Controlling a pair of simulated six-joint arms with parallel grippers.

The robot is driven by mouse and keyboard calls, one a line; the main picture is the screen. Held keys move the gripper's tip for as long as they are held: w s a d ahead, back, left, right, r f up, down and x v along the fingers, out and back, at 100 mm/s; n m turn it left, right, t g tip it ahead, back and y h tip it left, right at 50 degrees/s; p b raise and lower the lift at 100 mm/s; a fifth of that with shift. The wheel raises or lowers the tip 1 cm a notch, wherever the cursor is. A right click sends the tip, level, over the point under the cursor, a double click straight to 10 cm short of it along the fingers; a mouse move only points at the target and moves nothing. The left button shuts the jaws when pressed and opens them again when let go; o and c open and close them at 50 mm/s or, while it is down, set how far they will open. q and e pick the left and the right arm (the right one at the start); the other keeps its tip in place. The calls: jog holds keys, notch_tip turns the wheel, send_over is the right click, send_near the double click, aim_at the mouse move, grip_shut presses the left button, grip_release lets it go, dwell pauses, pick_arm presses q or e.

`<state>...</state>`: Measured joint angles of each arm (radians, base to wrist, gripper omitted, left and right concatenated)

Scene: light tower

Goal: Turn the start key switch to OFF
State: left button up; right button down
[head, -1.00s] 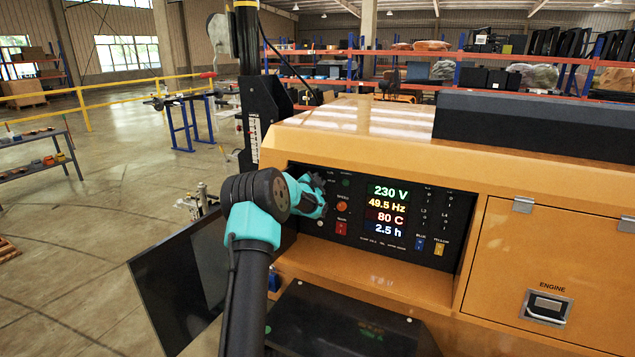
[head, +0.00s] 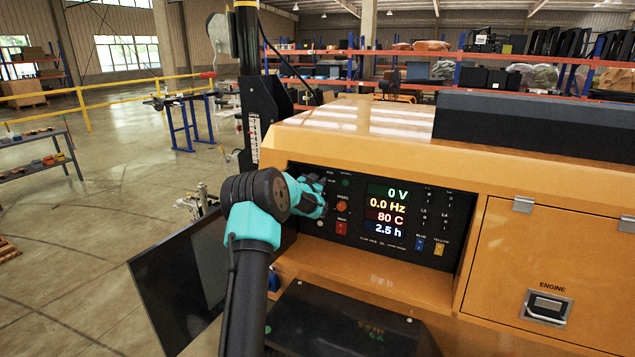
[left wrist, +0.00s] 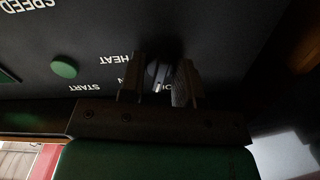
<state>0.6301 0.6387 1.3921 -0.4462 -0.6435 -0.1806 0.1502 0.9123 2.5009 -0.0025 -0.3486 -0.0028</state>
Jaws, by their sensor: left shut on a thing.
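The start key switch (left wrist: 157,76) is a dark round knob on the black control panel (left wrist: 95,30). In the left wrist view it sits between the two fingers of my left gripper (left wrist: 160,88), which is shut on it. The labels START and HEAT show upside down beside it; other labels are partly covered by the fingers. In the head view my left gripper (head: 318,195) is at the left end of the panel and hides the key switch. The display (head: 387,209) reads 0 V, 0.0 Hz, 80 C and 2.5 h. My right gripper is not in view.
An orange speed knob (head: 342,206), a red switch (head: 341,228), a blue switch (head: 419,244) and a yellow switch (head: 439,249) are on the panel. The orange housing (head: 370,150) overhangs it, with a ledge (head: 370,279) below. A black mast (head: 262,110) stands behind left.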

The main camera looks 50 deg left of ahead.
pick_arm(q)
jog(key=shift+n, duration=1.5)
jog(key=o, duration=0.5)
jog(key=shift+o, duration=0.2)
jog(key=shift+s, duration=0.1)
jog(key=v, duration=1.7)
jog(key=shift+s+d+f, duration=0.1)
jog(key=shift+d+f, duration=0.05)
